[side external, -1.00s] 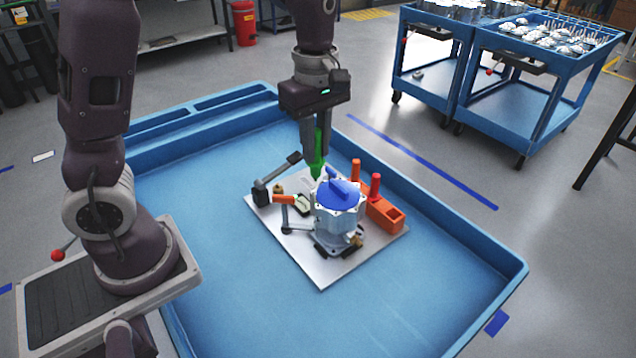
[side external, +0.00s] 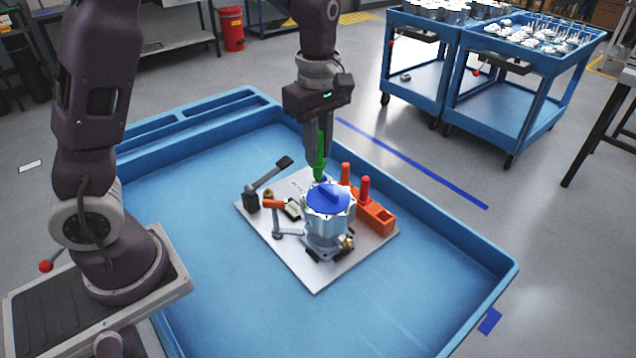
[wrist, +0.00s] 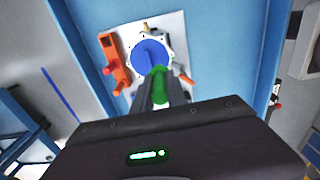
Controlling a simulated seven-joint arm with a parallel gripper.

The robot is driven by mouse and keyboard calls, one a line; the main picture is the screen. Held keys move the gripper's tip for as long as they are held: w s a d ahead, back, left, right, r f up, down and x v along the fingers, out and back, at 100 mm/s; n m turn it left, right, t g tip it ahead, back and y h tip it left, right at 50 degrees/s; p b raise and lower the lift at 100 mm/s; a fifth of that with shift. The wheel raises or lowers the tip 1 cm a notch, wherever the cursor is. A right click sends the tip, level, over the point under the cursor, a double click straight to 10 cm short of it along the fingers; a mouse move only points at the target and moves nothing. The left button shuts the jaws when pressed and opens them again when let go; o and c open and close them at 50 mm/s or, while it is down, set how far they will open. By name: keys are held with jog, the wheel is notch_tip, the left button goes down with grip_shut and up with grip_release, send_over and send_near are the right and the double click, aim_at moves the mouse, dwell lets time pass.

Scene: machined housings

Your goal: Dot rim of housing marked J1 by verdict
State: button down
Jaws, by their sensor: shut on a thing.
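My gripper (side external: 318,158) is shut on a green marker (side external: 320,170), which points down. The marker's lower end is at the far rim of the housing (side external: 326,232); I cannot tell whether it touches. The housing is a silver machined part with a blue round cap (side external: 322,200) that has a raised bar. No J1 marking is legible. In the wrist view the green marker (wrist: 160,82) overlaps the edge of the blue cap (wrist: 150,52).
The housing sits on a pale plate (side external: 316,278) in a blue tray (side external: 440,300). A clamp with an orange handle (side external: 274,204) and a black-levered clamp (side external: 268,176) stand close at its left. The tray floor around the plate is clear. Blue carts (side external: 520,105) stand behind.

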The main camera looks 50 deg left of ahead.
jog(key=w+d+f, duration=0.3)
jog(key=w+f, duration=0.1)
jog(key=w, duration=0.3)
jog(key=w+d+f, duration=0.3)
jog(key=w+f, duration=0.1)
jog(key=w, duration=0.4)
jog(key=shift+d+f, duration=0.25)
jog(key=shift+f, duration=2.4)
jog(key=shift+f, duration=2.15)
jog(key=c, duration=1.3)
grip_release()
jog(key=shift+o, duration=0.5)
jog(key=o, duration=0.4)
